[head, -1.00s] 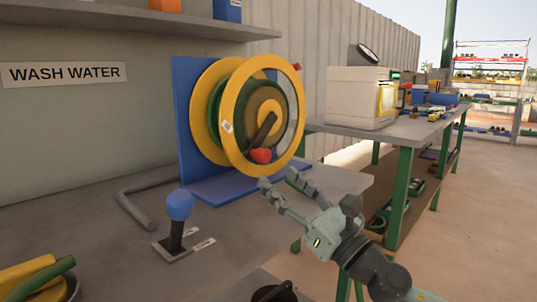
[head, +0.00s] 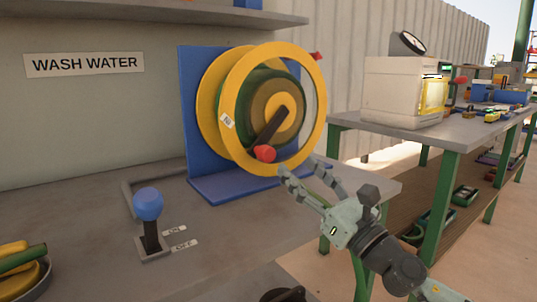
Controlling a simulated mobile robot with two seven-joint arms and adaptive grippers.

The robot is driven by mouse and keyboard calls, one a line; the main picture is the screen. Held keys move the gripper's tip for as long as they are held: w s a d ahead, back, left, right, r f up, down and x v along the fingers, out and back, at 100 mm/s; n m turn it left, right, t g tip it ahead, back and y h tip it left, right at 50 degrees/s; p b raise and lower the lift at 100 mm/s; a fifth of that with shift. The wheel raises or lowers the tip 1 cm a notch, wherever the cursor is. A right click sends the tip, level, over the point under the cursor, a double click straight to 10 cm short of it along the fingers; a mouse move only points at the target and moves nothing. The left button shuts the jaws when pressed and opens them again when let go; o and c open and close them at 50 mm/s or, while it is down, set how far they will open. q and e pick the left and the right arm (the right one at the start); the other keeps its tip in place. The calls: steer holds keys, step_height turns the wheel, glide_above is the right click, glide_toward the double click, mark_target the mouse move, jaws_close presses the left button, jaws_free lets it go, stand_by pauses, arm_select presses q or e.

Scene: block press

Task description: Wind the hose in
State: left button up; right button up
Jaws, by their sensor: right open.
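The hose reel (head: 232,126) has yellow rims and stands on a blue bracket (head: 186,120) on the grey bench. Green hose (head: 262,77) is wound on its drum. A dark crank arm with a red knob (head: 264,154) points down and left on the reel's front. My right gripper (head: 300,168) is open and empty, just below and right of the knob, apart from it as far as I can tell. A blue-knobbed lever (head: 149,206) stands upright on its plate, with "ON" and "OFF" labels beside it. My left gripper is not in view.
A bowl (head: 24,280) holding yellow and green items sits at the lower left. A grey bent bar (head: 126,198) lies behind the lever. A second table (head: 450,134) at the right carries a white box-shaped machine (head: 392,92).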

mark_target(269, 159)
steer(key=w+a, duration=0.1)
steer(key=w, duration=0.1)
steer(key=w+a, duration=0.2)
steer(key=shift+w+a, duration=0.2)
steer(key=shift+w, duration=0.05)
steer(key=w+a, duration=0.1)
steer(key=w, duration=0.1)
steer(key=w+a, duration=0.2)
steer(key=shift+w+b, duration=0.1)
steer(key=shift+b, duration=0.2)
steer(key=shift+w+a+r, duration=0.25)
steer(key=shift+w+a, duration=0.05)
steer(key=shift+w, duration=0.1)
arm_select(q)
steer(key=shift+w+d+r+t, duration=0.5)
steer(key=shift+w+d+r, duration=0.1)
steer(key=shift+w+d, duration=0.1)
arm_select(e)
jaws_close()
